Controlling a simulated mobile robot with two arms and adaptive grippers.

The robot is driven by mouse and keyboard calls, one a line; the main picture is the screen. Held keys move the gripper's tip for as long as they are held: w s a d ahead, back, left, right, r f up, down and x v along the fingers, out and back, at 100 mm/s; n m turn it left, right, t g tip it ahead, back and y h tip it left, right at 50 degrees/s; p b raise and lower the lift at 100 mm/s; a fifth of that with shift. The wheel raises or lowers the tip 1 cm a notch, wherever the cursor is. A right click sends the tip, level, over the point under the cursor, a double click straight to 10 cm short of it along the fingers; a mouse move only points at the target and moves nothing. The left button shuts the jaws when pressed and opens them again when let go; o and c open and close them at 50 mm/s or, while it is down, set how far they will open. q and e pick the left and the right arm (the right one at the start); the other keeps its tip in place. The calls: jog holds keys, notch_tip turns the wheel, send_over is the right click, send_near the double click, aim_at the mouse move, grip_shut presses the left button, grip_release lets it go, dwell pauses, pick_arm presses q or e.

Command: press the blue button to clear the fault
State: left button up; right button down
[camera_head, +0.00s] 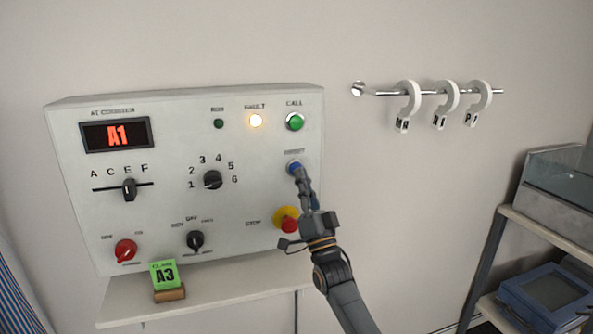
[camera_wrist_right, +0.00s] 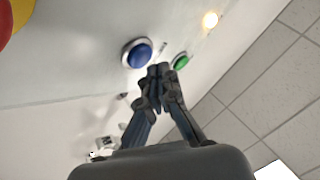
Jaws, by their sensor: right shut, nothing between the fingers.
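The blue button (camera_head: 293,166) sits on the right side of a white control panel (camera_head: 150,215), below the green call button (camera_head: 295,121). It also shows in the right wrist view (camera_wrist_right: 139,55), round and domed in a pale ring. My right gripper (camera_head: 300,174) is shut and empty, its fingertips at the button's lower right edge in the head view. In the right wrist view the fingertips (camera_wrist_right: 158,71) are beside the button; I cannot tell whether they touch it. The fault lamp (camera_head: 256,120) glows warm yellow-white. My left gripper is out of view.
A red knob on a yellow base (camera_head: 287,218) lies just below, close to my right gripper. A shelf (camera_head: 210,292) under the panel holds a green A3 card (camera_head: 164,274). A rail with white hooks (camera_head: 408,105) and a rack (camera_head: 550,232) are to the right.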

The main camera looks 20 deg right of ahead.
dwell(0.3)
jog(key=shift+w+b, duration=0.45)
jog(key=shift+w+b, duration=0.4)
jog(key=shift+b, duration=0.1)
dwell(0.6)
jog(key=shift+s, duration=0.1)
jog(key=shift+s+p, duration=0.65)
jog(key=shift+s, duration=0.1)
